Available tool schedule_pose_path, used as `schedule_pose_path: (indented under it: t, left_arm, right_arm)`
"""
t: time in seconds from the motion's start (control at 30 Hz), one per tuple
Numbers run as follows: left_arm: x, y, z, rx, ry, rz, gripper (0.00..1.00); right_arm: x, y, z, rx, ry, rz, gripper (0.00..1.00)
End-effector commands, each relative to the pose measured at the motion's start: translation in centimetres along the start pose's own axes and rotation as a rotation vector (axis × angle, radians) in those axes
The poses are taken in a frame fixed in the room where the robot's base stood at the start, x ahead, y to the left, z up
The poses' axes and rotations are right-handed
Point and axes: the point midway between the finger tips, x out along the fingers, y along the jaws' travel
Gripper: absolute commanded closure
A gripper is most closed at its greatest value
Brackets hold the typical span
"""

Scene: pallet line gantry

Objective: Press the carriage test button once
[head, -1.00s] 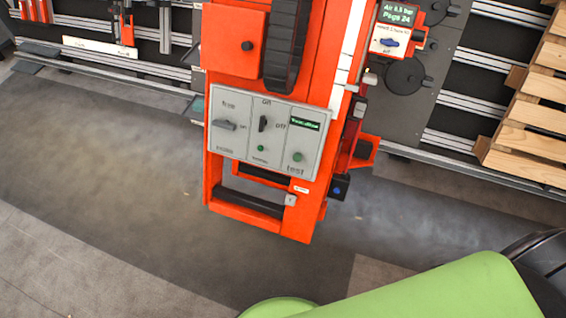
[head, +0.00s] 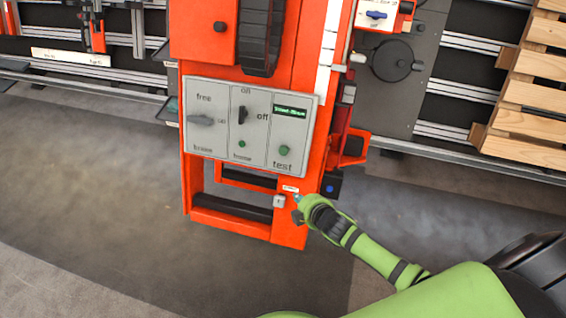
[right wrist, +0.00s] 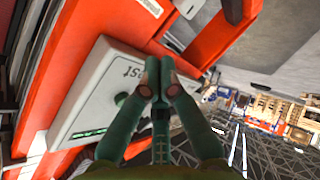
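The grey control panel (head: 228,160) is on the front of the orange carriage (head: 180,45). The green round test button (head: 284,150) is at its lower right, above the word "test" and below a small lit display (head: 291,110). In the right wrist view the panel (right wrist: 88,112) is turned on its side and the green button (right wrist: 121,98) is left of my fingers. My right gripper (head: 297,199) is below and slightly right of the button, near the carriage's lower right edge. In the right wrist view its two fingertips (right wrist: 160,72) are together and hold nothing. My left gripper is out of view.
The panel also has a grey knob (head: 201,120), a black on/off switch (head: 242,115) and a smaller green button (head: 242,143). An orange bracket (head: 352,147) sticks out right of the carriage. A wooden pallet (head: 530,95) is at the right. The floor left is clear.

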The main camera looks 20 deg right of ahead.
Motion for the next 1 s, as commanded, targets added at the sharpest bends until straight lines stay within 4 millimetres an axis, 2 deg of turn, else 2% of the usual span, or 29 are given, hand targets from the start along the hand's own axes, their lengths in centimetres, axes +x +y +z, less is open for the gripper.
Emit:
schedule_pose_path:
  t: [0.03, 0.1, 0.2, 0.33, 0.47, 0.73, 1.0]
  left_arm:
    - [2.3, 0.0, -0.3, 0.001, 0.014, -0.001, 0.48]
    - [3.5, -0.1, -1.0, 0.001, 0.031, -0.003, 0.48]
    - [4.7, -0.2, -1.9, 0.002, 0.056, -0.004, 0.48]
    - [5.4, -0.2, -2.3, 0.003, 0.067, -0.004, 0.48]
    - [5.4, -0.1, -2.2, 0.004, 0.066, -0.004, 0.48]
    - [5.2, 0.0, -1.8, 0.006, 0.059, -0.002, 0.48]
    - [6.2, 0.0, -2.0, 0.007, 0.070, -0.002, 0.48]
  right_arm:
    - [0.4, 1.3, -2.1, -0.075, 0.060, 0.048, 1.00]
    - [-0.4, 3.2, -5.0, -0.163, 0.123, 0.100, 1.00]
    - [-1.9, 5.0, -8.3, -0.260, 0.191, 0.161, 1.00]
    - [-3.5, 6.3, -10.8, -0.329, 0.239, 0.207, 1.00]
    - [-4.1, 6.6, -11.5, -0.349, 0.252, 0.220, 1.00]
    - [-4.1, 6.7, -11.5, -0.346, 0.252, 0.220, 1.00]
    - [-3.1, 7.0, -10.9, -0.346, 0.252, 0.221, 1.00]
